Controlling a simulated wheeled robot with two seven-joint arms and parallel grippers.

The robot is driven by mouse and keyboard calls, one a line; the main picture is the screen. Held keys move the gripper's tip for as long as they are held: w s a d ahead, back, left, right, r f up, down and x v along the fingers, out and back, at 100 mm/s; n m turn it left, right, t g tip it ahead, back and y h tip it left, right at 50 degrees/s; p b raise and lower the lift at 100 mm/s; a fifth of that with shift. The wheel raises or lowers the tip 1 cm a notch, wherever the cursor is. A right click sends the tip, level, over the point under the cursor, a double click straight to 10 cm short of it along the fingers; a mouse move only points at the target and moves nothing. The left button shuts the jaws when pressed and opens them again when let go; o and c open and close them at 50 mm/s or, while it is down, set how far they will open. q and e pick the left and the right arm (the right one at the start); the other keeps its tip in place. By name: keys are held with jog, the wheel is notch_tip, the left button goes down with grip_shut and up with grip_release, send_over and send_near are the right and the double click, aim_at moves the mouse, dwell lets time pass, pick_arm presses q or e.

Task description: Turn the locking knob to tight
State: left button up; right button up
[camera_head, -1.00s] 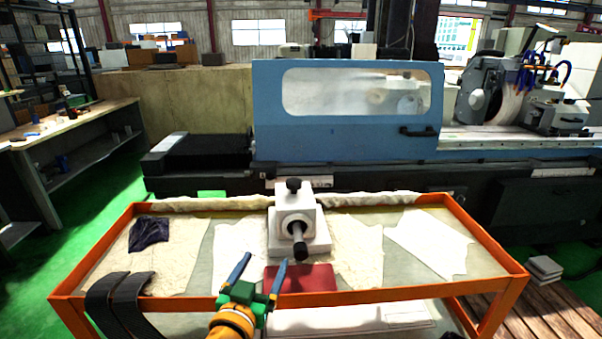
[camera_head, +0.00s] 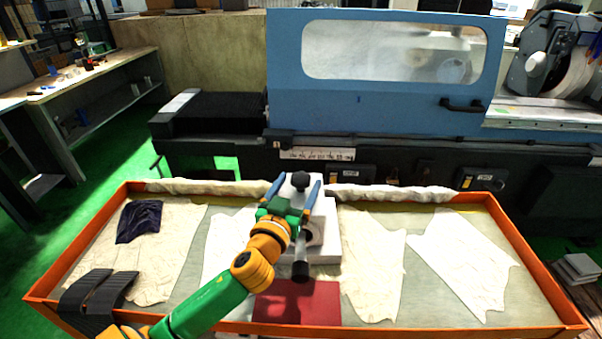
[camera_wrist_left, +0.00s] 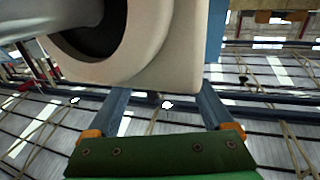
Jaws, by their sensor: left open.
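The white tailstock-like block (camera_head: 327,240) stands on the orange-framed table, with a black locking knob (camera_head: 301,180) on top and a dark bar pointing forward from its round bore. My left gripper (camera_head: 299,183) is open. In the head view its two blue fingers appear on either side of the black knob; I cannot tell whether they touch it. In the left wrist view the block (camera_wrist_left: 165,60) and its round bore fill the upper left, and the blue fingers reach up beside it. The knob cannot be made out there. My right gripper is not in view.
The orange table (camera_head: 400,331) carries pale cloths (camera_head: 372,262), a dark cloth (camera_head: 139,221) and a dark red pad (camera_head: 297,302) in front of the block. The blue grinder guard (camera_head: 385,95) stands behind the table. A workbench (camera_head: 85,80) is at the left.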

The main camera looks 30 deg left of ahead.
pick_arm(q)
jog(key=shift+x, duration=1)
jog(key=shift+w+f, duration=0.2)
jog(key=shift+w, duration=0.15)
jog(key=shift+s+r, duration=0.1)
jog(key=shift+s, duration=0.15)
jog(key=c, duration=0.6)
grip_shut()
